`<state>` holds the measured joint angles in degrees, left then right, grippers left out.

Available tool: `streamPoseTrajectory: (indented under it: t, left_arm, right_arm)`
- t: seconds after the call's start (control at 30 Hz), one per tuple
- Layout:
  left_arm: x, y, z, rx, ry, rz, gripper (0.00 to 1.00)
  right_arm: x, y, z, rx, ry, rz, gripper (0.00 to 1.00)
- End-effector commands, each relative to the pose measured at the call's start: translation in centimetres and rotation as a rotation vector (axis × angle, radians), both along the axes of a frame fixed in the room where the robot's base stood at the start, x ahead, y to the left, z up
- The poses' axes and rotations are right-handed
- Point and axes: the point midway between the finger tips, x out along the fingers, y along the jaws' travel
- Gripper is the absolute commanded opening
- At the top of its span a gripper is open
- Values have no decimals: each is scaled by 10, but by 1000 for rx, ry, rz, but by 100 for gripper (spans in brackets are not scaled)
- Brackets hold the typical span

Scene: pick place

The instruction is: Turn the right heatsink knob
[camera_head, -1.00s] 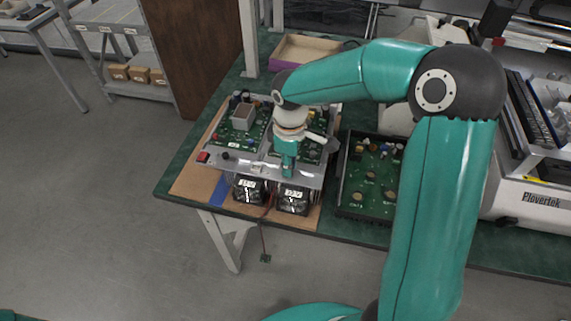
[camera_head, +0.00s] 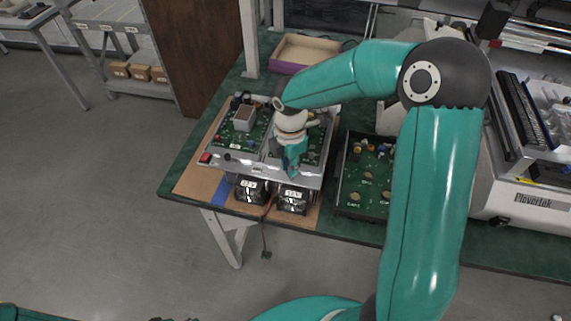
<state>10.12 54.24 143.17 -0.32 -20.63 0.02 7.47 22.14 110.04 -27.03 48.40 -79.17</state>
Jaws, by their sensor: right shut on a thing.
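The test device on the table has a silver front panel (camera_head: 240,164) with two green circuit boards behind it. Two black heatsink blocks with fans hang at its front, a left one (camera_head: 250,190) and a right one (camera_head: 294,198). My right gripper (camera_head: 291,170) points down at the front panel just above the right heatsink. It is shut on the right heatsink knob, which the fingers hide. Only slivers of my left arm show at the bottom left edge, and the state of its gripper cannot be made out.
A black tray with a green board (camera_head: 367,180) stands right of the device, close to my right arm. A wooden box (camera_head: 305,50) lies behind. A white machine (camera_head: 530,200) fills the right side.

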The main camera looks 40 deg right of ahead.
Motion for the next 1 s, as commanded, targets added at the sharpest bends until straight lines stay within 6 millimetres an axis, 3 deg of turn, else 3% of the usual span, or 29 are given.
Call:
streamPoseTrajectory:
  t: [0.7,1.0]
  left_arm:
    - [0,0,39,0,0,0,40]
    - [0,0,53,0,0,0,40]
  right_arm:
    - [-1,-1,2,1,4,672,0]
    - [-1,0,1,2,5,882,0]
